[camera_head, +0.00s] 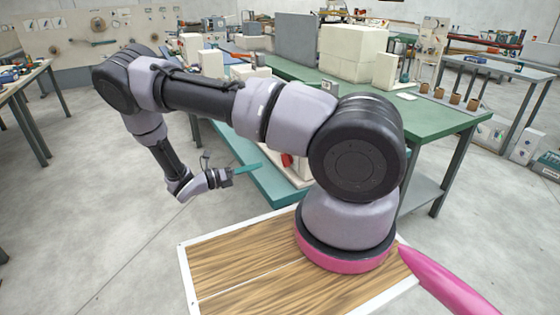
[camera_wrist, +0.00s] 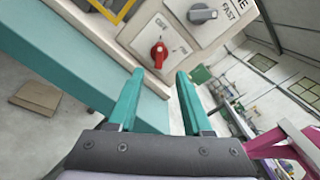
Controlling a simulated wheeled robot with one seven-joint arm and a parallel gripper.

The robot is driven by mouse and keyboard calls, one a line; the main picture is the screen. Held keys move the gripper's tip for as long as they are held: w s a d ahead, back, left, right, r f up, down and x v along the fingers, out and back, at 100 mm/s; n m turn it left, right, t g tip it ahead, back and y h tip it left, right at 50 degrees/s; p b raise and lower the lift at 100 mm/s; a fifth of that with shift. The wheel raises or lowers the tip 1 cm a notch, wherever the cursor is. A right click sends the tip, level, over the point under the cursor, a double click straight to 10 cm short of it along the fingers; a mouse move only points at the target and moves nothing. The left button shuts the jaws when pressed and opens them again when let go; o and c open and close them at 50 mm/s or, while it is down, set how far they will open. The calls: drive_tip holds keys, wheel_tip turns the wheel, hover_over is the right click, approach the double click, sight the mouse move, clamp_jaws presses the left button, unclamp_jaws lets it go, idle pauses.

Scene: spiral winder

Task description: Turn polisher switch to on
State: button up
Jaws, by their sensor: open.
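A red rotary switch (camera_wrist: 159,54) sits on a light panel with "OFF" printed at its upper left and a second label, probably "ON", at its right. The red switch also shows small in the head view (camera_head: 287,160), partly behind my arm. My gripper (camera_wrist: 156,72) is open and empty, with teal fingers pointing at the panel. The red switch lies just beyond the fingertips, between them in the picture, and no contact shows. In the head view my gripper (camera_head: 258,166) is near the teal machine base, left of the switch.
A grey knob (camera_wrist: 203,14) marked "FAST" is on the panel, up and right of the red switch. The teal base (camera_head: 270,187) runs below the panel. A green workbench (camera_head: 440,118) with cream blocks stands behind. Open floor lies to the left.

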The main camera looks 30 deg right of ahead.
sight(282, 159)
drive_tip(key=d, duration=1)
drive_tip(key=shift+w+d+f, duration=0.1)
drive_tip(key=shift+w+d, duration=0.05)
drive_tip(key=shift+d, duration=0.25)
clamp_jaws()
